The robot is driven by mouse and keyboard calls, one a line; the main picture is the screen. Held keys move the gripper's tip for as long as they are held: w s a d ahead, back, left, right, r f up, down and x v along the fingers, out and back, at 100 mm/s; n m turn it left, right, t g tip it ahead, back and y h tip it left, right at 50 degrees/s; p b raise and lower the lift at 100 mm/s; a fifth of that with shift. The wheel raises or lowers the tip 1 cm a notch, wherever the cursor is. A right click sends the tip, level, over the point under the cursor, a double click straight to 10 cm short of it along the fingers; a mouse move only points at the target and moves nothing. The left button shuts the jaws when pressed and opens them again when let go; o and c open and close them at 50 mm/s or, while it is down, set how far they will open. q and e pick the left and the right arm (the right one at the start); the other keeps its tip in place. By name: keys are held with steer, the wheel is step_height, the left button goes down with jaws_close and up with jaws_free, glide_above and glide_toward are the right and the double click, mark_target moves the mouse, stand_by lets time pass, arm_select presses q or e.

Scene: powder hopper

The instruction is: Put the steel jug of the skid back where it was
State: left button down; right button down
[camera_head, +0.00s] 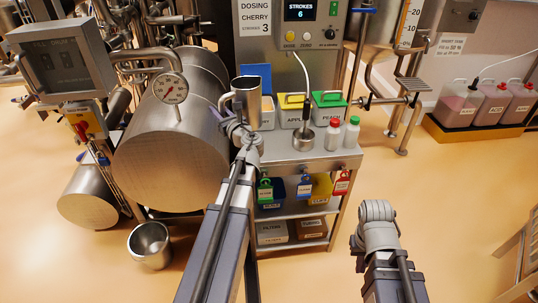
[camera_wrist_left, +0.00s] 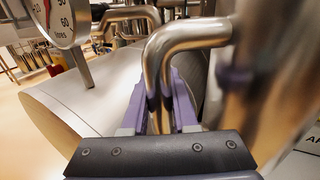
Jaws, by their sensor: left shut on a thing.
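The steel jug (camera_head: 246,100) is upright near the left end of the steel cart's top (camera_head: 290,148). I cannot tell whether its base touches the cart top. My left gripper (camera_head: 232,122) is shut on its handle, left of the jug body. In the left wrist view, the bent handle (camera_wrist_left: 168,50) passes between the purple fingers (camera_wrist_left: 165,105), and the blurred jug body (camera_wrist_left: 275,75) fills the right side. My right gripper (camera_head: 377,212) hangs over bare floor at the lower right, apart from everything. Its fingers do not show clearly.
A big steel drum (camera_head: 170,155) stands left. A steel pot (camera_head: 149,243) is on the floor.

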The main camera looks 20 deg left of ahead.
arm_select(q)
steer(key=w+f+t+b, duration=0.1)
steer(key=w, duration=0.1)
steer(key=w+d+f+m+h, duration=0.1)
steer(key=w, duration=0.1)
steer(key=w+d+f+m+t+h+b, duration=0.1)
steer(key=w+f, duration=0.1)
steer(key=w, duration=0.1)
steer(key=shift+d+t+b, duration=0.25)
steer(key=shift+t+b, duration=0.05)
steer(key=shift+b, duration=0.05)
steer(key=shift+w+d+r+m, duration=0.1)
steer(key=shift+w+d+m, duration=0.1)
steer(key=shift+w+m, duration=0.1)
step_height(320, 180, down, 10)
steer(key=b, duration=1)
steer(key=c, duration=0.7)
jaws_free()
